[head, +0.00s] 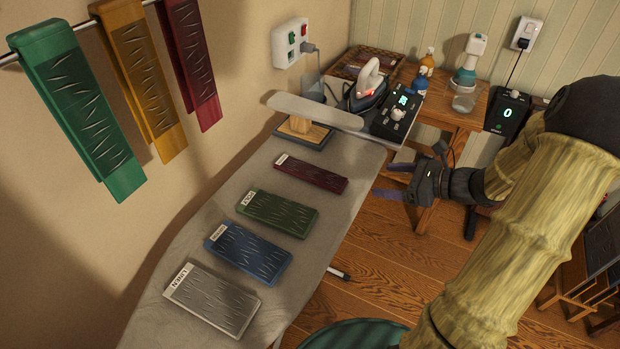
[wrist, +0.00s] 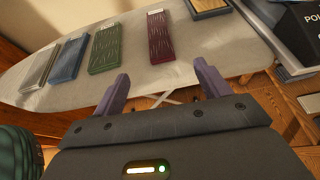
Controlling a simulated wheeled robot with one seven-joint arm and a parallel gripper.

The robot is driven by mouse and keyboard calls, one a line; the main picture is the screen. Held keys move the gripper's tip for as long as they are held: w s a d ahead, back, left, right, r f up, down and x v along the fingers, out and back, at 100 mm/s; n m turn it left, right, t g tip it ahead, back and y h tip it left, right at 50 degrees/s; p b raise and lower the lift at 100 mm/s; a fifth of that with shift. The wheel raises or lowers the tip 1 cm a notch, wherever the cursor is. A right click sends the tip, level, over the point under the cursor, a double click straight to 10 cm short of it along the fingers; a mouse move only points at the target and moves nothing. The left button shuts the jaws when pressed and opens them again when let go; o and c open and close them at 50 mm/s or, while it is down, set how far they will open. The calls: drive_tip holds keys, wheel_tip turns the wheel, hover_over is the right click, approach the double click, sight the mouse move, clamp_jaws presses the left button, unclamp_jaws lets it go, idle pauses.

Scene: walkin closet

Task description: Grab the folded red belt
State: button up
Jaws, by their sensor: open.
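The folded red belt (head: 310,173) lies flat on the grey ironing board, the farthest of the row of folded pieces in the head view. It is dark red with slanted slits and a pale label at its left end. In the wrist view the red belt (wrist: 162,40) lies ahead of my gripper, between the lines of the two fingers. My gripper (head: 392,182) is open and empty. It is beside the board's right edge, to the right of the red belt and apart from it. Its two purple fingers (wrist: 160,88) show wide apart in the wrist view.
Green (head: 278,213), blue (head: 248,252) and light grey (head: 212,298) folded pieces lie nearer on the ironing board (head: 165,327). A small sleeve board (head: 315,111) stands behind the red belt. An iron (head: 370,88) and a control box (head: 398,113) are at the back. Green, yellow and red strips hang upper left.

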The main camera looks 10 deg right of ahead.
approach(322, 175)
drive_tip(key=x, duration=0.2)
drive_tip(key=shift+w+a, duration=0.2)
drive_tip(key=shift+a, duration=0.05)
idle(0.4)
drive_tip(key=shift+x, duration=2.6)
drive_tip(key=shift+s+f, duration=0.1)
drive_tip(key=shift+f, duration=0.05)
drive_tip(key=c, duration=1)
drive_tip(key=shift+c, duration=0.2)
wheel_tip(322, 175, up, 10)
drive_tip(key=shift+p, duration=0.35)
